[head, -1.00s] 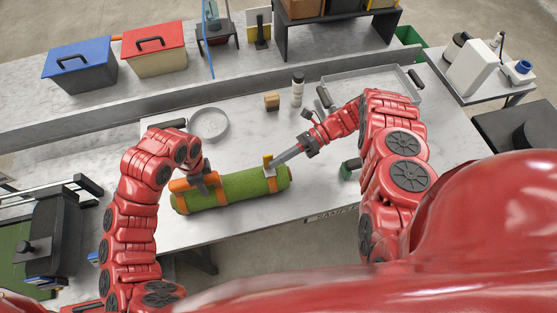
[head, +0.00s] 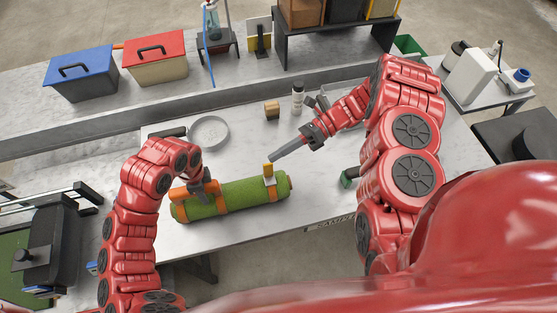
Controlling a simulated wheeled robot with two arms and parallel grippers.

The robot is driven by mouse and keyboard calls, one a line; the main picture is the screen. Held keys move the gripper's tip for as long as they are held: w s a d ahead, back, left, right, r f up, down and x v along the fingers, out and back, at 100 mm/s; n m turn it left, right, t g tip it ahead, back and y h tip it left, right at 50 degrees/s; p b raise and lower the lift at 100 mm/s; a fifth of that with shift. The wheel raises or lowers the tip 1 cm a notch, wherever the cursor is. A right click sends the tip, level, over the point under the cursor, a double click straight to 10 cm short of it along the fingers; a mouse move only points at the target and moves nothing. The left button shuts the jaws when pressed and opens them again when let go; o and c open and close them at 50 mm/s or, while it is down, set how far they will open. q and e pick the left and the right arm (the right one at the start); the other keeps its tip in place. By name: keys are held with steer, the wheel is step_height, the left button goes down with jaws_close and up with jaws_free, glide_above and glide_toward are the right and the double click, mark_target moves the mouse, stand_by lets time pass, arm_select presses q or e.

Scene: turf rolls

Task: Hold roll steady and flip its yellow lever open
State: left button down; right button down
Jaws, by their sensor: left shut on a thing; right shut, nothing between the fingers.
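The green turf roll (head: 238,195) lies on the light work table, wrapped by orange straps. A yellow lever (head: 268,169) stands up on a metal buckle at the roll's right end. My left gripper (head: 204,192) is shut on the roll near its left end, by the orange band there. My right gripper (head: 272,158) is shut and empty, its tip just above and right of the yellow lever. A small gap seems to part the tip from the lever, but touch is hard to judge from this view.
A round dish (head: 209,132), a small wooden block (head: 272,109) and a white bottle (head: 298,97) stand behind the roll. A green-and-black item (head: 349,177) lies to the right. The table in front of the roll is clear.

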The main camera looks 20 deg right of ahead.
steer(key=shift+r, duration=0.75)
steer(key=n+t, duration=0.1)
steer(key=n, duration=0.2)
glide_toward(268, 170)
steer(key=s+r, duration=0.1)
steer(key=s, duration=0.2)
steer(key=s+d+f+n+t, duration=0.1)
steer(key=d+f+n+t, duration=0.1)
steer(key=d+f+n, duration=0.4)
steer(key=w+a+r+n+t+y, duration=0.25)
steer(key=w+n+t, duration=0.3)
steer(key=n, duration=0.55)
steer(key=shift+t, duration=0.25)
steer(key=shift+s+a+r, duration=0.1)
steer(key=shift+s+a, duration=0.15)
steer(key=shift+a, duration=1.45)
steer(key=shift+s+a+r, duration=0.1)
steer(key=shift+s+a, duration=0.15)
steer(key=shift+a, duration=1.4)
steer(key=shift+s+a+r, duration=0.1)
steer(key=shift+s+a, duration=0.15)
steer(key=shift+a, duration=1.45)
steer(key=shift+s, duration=0.1)
